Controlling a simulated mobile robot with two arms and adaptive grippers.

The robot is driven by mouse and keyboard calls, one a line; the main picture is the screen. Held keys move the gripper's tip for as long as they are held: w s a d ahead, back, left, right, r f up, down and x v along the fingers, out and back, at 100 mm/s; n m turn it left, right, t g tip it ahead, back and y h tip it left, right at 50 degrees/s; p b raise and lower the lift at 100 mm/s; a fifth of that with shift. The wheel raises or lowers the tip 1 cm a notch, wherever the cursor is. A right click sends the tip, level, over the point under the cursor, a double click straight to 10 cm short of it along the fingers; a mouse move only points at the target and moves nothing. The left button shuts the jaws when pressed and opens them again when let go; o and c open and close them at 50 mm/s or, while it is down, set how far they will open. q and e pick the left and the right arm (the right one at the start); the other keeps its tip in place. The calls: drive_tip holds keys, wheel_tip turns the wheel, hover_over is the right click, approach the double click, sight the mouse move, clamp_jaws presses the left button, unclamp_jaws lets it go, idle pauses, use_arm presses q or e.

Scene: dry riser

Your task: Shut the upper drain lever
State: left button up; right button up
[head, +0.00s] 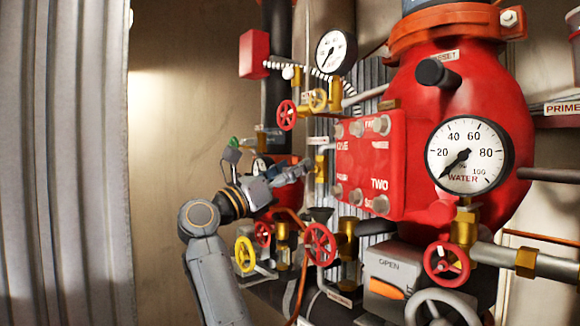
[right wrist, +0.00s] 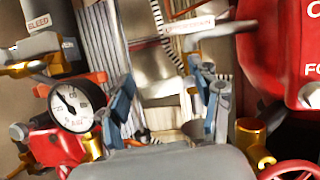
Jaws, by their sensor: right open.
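The upper drain valve appears to be the brass valve (head: 320,168) left of the red box in the head view, with a small pale label (head: 318,140) above it. In the right wrist view a label (right wrist: 190,25) that seems to read upper drain sits above brass fittings, partly behind a finger. I cannot clearly tell the lever from the fittings there. My right gripper (head: 300,170) is just left of the brass valve; in its wrist view the two fingers (right wrist: 167,108) stand wide apart with nothing clearly held between them. My left gripper is not in view.
A large red valve body (head: 480,75) with a water gauge (head: 468,155) fills the right. Red handwheels (head: 319,244) and a yellow handwheel (head: 245,254) crowd below my gripper. A small gauge (right wrist: 72,106) is close left of the fingers. Bare wall (head: 165,150) lies left.

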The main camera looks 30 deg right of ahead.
drive_tip(key=shift+w+d, duration=0.1)
drive_tip(key=shift+c, duration=0.4)
drive_tip(key=c, duration=1.1)
drive_tip(key=shift+r+m+g, duration=0.15)
drive_tip(key=shift+m+g, duration=0.25)
drive_tip(key=shift+m, duration=0.1)
drive_tip(key=shift+r+m, duration=0.15)
drive_tip(key=shift+m, duration=0.25)
drive_tip(key=o, duration=1.2)
